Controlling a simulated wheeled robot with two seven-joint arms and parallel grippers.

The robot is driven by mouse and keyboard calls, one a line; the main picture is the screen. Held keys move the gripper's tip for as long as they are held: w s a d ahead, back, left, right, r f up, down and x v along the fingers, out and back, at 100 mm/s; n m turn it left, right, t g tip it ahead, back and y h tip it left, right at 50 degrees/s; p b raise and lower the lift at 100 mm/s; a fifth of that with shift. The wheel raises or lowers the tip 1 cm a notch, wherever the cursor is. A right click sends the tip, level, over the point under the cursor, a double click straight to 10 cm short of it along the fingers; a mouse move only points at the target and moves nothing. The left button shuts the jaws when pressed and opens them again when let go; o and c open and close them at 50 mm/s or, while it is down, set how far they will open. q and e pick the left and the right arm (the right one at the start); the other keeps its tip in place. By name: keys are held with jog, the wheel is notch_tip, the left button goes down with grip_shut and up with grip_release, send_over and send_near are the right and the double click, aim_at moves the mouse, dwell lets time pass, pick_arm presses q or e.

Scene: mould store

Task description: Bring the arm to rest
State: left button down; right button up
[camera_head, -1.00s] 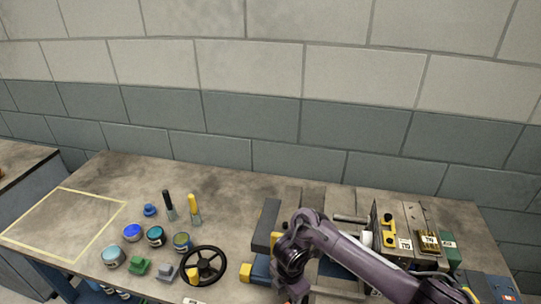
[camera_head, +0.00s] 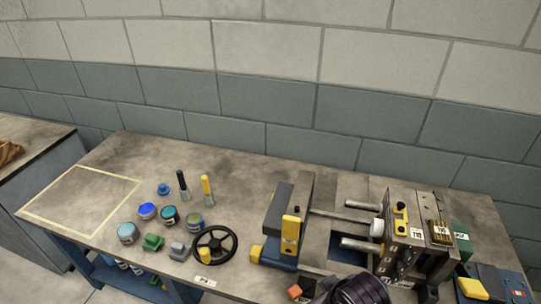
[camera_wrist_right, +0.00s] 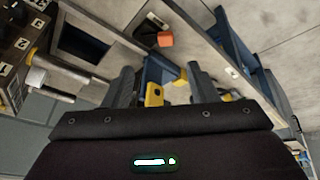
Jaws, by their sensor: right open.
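My right arm (camera_head: 358,290) shows only as a dark purple link at the bottom edge of the head view, in front of the bench. My right gripper (camera_wrist_right: 163,82) appears in the right wrist view with its two dark fingers apart and nothing held between them. Beyond the fingers, a yellow part (camera_wrist_right: 154,95) and blue metalwork show, apparently the bench machine seen from close by. I cannot tell the exact gap to them. The gripper is not visible in the head view. My left arm and gripper are in neither view.
The machine with rods (camera_head: 345,213) and a yellow handle (camera_head: 290,235) fills the bench's right part. A handwheel (camera_head: 215,245), several paint pots (camera_head: 169,215) and two brushes (camera_head: 207,190) stand left of it. A yellow-outlined area (camera_head: 80,195) is empty. An orange block (camera_head: 295,291) is at the front.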

jog(key=s+d+r+m+g+h, duration=0.1)
jog(key=s+d+r+m, duration=0.1)
jog(key=s+d+m, duration=0.35)
notch_tip(320, 180, down, 32)
jog(key=s+d+n+g+b, duration=0.1)
jog(key=s+d+n+b, duration=0.1)
jog(key=s, duration=0.1)
jog(key=s+d+f+g+b, duration=0.1)
jog(key=s+d+f, duration=0.2)
jog(key=s+f, duration=1.6)
jog(key=shift+d+g, duration=0.15)
jog(key=shift+g, duration=0.15)
